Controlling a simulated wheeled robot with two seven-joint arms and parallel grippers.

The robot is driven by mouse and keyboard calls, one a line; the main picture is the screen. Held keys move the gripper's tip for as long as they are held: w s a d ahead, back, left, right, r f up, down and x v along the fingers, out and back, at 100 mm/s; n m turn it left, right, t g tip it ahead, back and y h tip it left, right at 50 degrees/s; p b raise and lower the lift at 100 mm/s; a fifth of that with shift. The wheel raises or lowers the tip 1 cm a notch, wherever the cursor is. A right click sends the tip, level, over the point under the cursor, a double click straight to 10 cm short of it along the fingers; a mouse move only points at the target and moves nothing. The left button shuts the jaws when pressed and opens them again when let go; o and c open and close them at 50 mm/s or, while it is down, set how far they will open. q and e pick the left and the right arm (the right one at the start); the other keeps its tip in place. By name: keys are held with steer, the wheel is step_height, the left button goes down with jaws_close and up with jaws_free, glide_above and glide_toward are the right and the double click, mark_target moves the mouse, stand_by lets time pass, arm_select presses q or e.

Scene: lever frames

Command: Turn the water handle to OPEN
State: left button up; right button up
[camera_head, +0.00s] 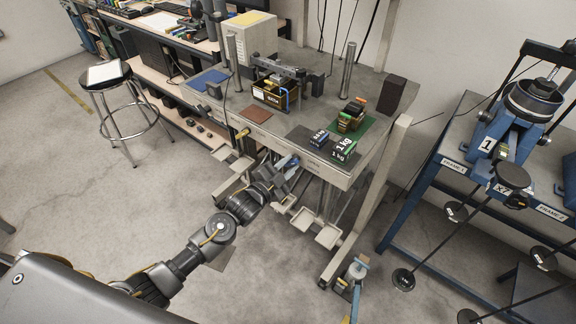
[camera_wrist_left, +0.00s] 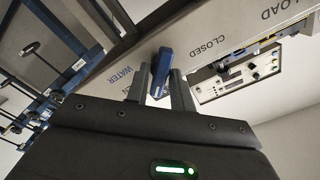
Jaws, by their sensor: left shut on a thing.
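The blue water handle (camera_head: 286,161) sits on the front panel of the grey bench, below its top edge. My left gripper (camera_head: 279,176) has reached it from the front left. In the left wrist view the blue handle (camera_wrist_left: 161,70) stands between the two dark fingers of my left gripper (camera_wrist_left: 160,85), which are shut on it. The panel beside it reads WATER on the left and CLOSED on the upper right. My right gripper is not in view.
A yellow handle (camera_head: 242,133) is on the same panel to the left. The bench top holds weights (camera_head: 344,148) and a boxed device (camera_head: 272,95). Pale trays (camera_head: 328,236) hang below. A blue frame (camera_head: 440,170) stands at right, a stool (camera_head: 107,80) at left.

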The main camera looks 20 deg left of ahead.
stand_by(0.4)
arm_select(q)
steer(key=o, duration=0.8)
steer(key=shift+s, duration=0.1)
steer(key=shift+s+a+f, duration=0.1)
steer(key=shift+s+a, duration=0.05)
steer(key=shift+s, duration=0.15)
steer(key=shift+b+v, duration=1.1)
steer(key=shift+v, duration=3.85)
